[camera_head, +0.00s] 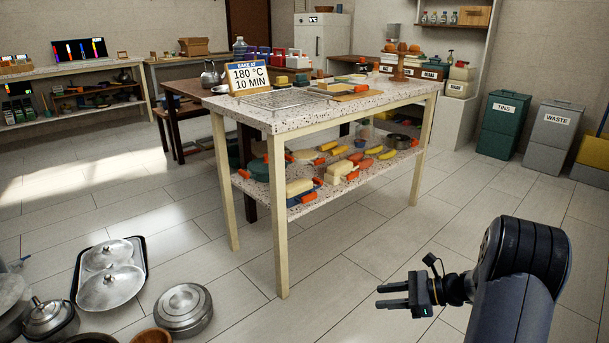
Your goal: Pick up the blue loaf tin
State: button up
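My gripper (385,296) is at the lower right, in the air above the tiled floor and to the right of the central table. Its two dark fingers point left with a gap between them, and nothing is held. I cannot clearly make out a blue loaf tin. A blue item (294,201) shows under a cream block on the table's lower shelf, partly covered. A small blue item (356,157) lies farther back among other pieces there. Both are too small to name with certainty, and my gripper is well apart from them.
The speckled table (290,122) carries a wire rack and a "180 °C 10 MIN" sign (248,77). Its lower shelf (286,222) is crowded. A lidded tray (141,262) and a round metal pan (183,308) stand on the floor at lower left. Tiled floor between is clear.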

aim_at(303, 197)
jog(key=i+l, duration=0.3)
jog(key=i, duration=0.15)
jog(key=i+l, duration=0.25)
jog(key=i, duration=0.2)
jog(key=i+l, duration=0.3)
jog(key=i, duration=0.15)
jog(key=i+l, duration=0.3)
jog(key=i, duration=0.15)
jog(key=i+l+u, duration=0.35)
jog(key=i+l, duration=0.15)
jog(key=i+l+u, duration=0.35)
jog(key=i+l, duration=0.25)
jog(key=l+u, duration=0.1)
jog(key=u, duration=1.1)
